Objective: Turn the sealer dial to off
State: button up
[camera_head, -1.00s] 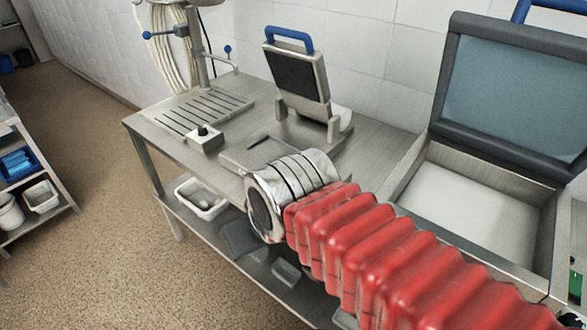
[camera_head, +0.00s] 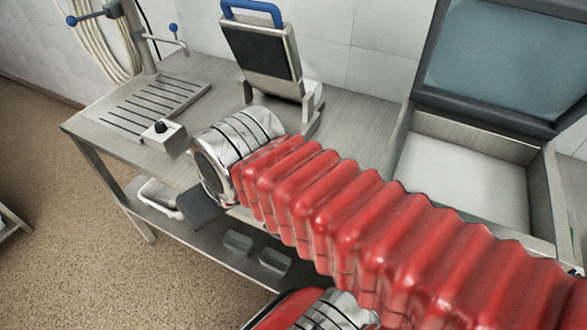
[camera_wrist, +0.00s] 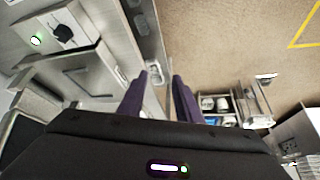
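A black dial (camera_head: 160,127) sits on a small grey box (camera_head: 168,138) at the front edge of the steel table, left of my arm. In the wrist view a black dial (camera_wrist: 63,33) on a grey box shows at the upper left, with a lit green lamp (camera_wrist: 36,40) beside it. The dial's setting is too small to read. My gripper (camera_wrist: 160,78) has two dark purple fingers spread apart with nothing between them. It is apart from the dial, which lies left of the fingers in the wrist view.
Behind the dial stands an upright hinged plate (camera_head: 256,48) with a blue handle. A slotted drain area (camera_head: 150,103) and a tap post lie left. An open-lidded chamber (camera_head: 465,185) stands right.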

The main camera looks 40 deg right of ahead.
jog(key=o, duration=0.3)
jog(key=shift+w+d+r, duration=0.1)
jog(key=shift+w+d, duration=0.05)
jog(key=shift+d, duration=0.05)
jog(key=shift+o, duration=0.3)
jog(key=shift+w+d+r+m, duration=0.1)
jog(key=shift+w+d+m, duration=0.05)
jog(key=shift+d+m, duration=0.3)
jog(key=w+d+r+m+g, duration=0.1)
jog(key=d+m+g, duration=0.1)
jog(key=d+m, duration=0.6)
jog(key=w+d+r+m+g, duration=0.1)
jog(key=w+d+m+g, duration=0.1)
jog(key=d+m, duration=0.7)
jog(key=d+g, duration=0.1)
jog(key=d, duration=0.4)
jog(key=shift+w+d+g, duration=0.2)
jog(key=shift+g, duration=0.1)
jog(key=shift+f, duration=0.1)
notch_tip(320, 180, down, 14)
jog(key=shift+r, duration=0.15)
